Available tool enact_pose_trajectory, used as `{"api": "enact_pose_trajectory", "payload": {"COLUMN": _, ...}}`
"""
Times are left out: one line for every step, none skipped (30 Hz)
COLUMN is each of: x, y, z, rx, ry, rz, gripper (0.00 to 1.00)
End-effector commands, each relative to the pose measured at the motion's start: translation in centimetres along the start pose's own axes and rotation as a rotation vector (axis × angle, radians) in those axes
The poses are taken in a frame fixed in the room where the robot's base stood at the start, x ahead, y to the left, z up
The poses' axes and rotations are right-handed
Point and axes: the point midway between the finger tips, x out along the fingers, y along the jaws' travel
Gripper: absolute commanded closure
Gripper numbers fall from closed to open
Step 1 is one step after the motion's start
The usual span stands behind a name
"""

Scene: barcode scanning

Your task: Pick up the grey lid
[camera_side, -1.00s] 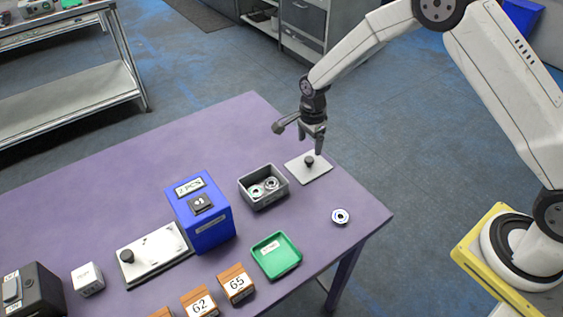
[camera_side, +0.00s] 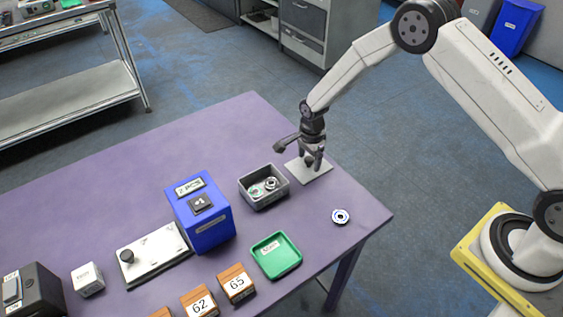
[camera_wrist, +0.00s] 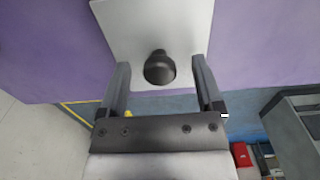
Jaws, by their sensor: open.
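The grey lid (camera_side: 321,174) is a flat light-grey plate with a dark round knob, lying on the purple table right of the grey box. In the wrist view the lid (camera_wrist: 130,30) fills the top middle, with its black knob (camera_wrist: 160,68) between my two fingers. My gripper (camera_side: 313,163) is directly over the lid, fingers pointing down, low around the knob. In the wrist view my gripper (camera_wrist: 160,72) is open, with a gap visible on each side of the knob. The knob is mostly hidden by the fingers in the side view.
An open grey box (camera_side: 263,187) with metal rings stands just left of the lid. A metal ring (camera_side: 340,216) lies near the right table edge. A green tray (camera_side: 276,255), a blue box (camera_side: 204,212) and a white plate with a knob (camera_side: 153,253) are further left and forward.

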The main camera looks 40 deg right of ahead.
Motion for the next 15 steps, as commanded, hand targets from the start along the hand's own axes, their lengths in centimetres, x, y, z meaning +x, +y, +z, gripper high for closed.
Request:
{"api": "enact_pose_trajectory", "payload": {"x": 0.43, "y": 0.05, "z": 0.00, "rx": 0.000, "ry": 0.000, "rz": 0.001, "gripper": 0.15}}
{"api": "enact_pose_trajectory", "payload": {"x": 0.57, "y": 0.04, "z": 0.00, "rx": 0.000, "ry": 0.000, "rz": 0.001, "gripper": 0.15}}
{"api": "enact_pose_trajectory", "payload": {"x": 0.70, "y": 0.02, "z": 0.00, "rx": 0.000, "ry": 0.000, "rz": 0.000, "gripper": 0.15}}
{"api": "enact_pose_trajectory", "payload": {"x": 0.76, "y": 0.01, "z": 0.00, "rx": 0.000, "ry": 0.000, "rz": 0.000, "gripper": 0.15}}
{"api": "enact_pose_trajectory", "payload": {"x": 0.80, "y": 0.01, "z": 0.01, "rx": 0.000, "ry": 0.000, "rz": -0.001, "gripper": 0.15}}
{"api": "enact_pose_trajectory", "payload": {"x": 0.82, "y": 0.00, "z": 0.01, "rx": 0.000, "ry": 0.000, "rz": -0.001, "gripper": 0.15}}
{"api": "enact_pose_trajectory", "payload": {"x": 0.82, "y": 0.00, "z": 0.01, "rx": 0.000, "ry": 0.000, "rz": -0.001, "gripper": 0.15}}
{"api": "enact_pose_trajectory", "payload": {"x": 0.81, "y": -0.01, "z": 0.01, "rx": 0.000, "ry": 0.000, "rz": -0.001, "gripper": 0.15}}
{"api": "enact_pose_trajectory", "payload": {"x": 0.81, "y": 0.00, "z": 0.01, "rx": 0.000, "ry": 0.000, "rz": -0.001, "gripper": 0.15}}
{"api": "enact_pose_trajectory", "payload": {"x": 0.80, "y": 0.00, "z": 0.01, "rx": 0.000, "ry": 0.000, "rz": -0.001, "gripper": 0.15}}
{"api": "enact_pose_trajectory", "payload": {"x": 0.80, "y": 0.00, "z": 0.01, "rx": 0.000, "ry": 0.000, "rz": -0.001, "gripper": 0.15}}
{"api": "enact_pose_trajectory", "payload": {"x": 0.80, "y": 0.00, "z": 0.01, "rx": 0.000, "ry": 0.000, "rz": -0.001, "gripper": 0.15}}
{"api": "enact_pose_trajectory", "payload": {"x": 0.80, "y": 0.00, "z": 0.01, "rx": 0.000, "ry": 0.000, "rz": -0.001, "gripper": 0.15}}
{"api": "enact_pose_trajectory", "payload": {"x": 0.80, "y": 0.00, "z": 0.01, "rx": 0.000, "ry": 0.000, "rz": -0.001, "gripper": 0.15}}
{"api": "enact_pose_trajectory", "payload": {"x": 0.79, "y": 0.00, "z": 0.01, "rx": 0.000, "ry": 0.000, "rz": -0.001, "gripper": 0.15}}
